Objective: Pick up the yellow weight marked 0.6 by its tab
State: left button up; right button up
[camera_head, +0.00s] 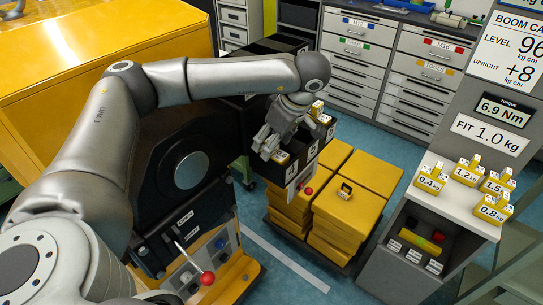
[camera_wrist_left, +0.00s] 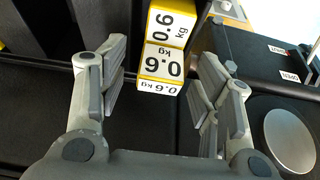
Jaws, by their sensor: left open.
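The yellow weight marked 0.6 (camera_wrist_left: 165,45) shows in the left wrist view, with 0.6 kg on several white faces. Its tab (camera_wrist_left: 160,80) points toward me between my fingers. My left gripper (camera_wrist_left: 160,68) is open, one finger on each side with a gap to the weight. In the head view my left gripper (camera_head: 268,146) hangs over the dark box of the mechanism. A yellow-and-white weight (camera_head: 282,159) shows right by its fingertips, its label too small to read. My right gripper is not in view.
Weights marked 0.4 (camera_head: 430,181), 1.2, 1.5 and 0.8 (camera_head: 493,208) stand on the grey stand at right. Stacked yellow blocks (camera_head: 345,215) sit beside the mechanism. A red-knobbed lever (camera_head: 207,278) stands in front. Dark walls (camera_wrist_left: 40,100) lie close around the fingers.

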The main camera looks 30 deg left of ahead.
pick_arm(q)
jog(key=shift+d, duration=0.1)
grip_shut()
jog(key=shift+r, duration=0.1)
dwell(0.6)
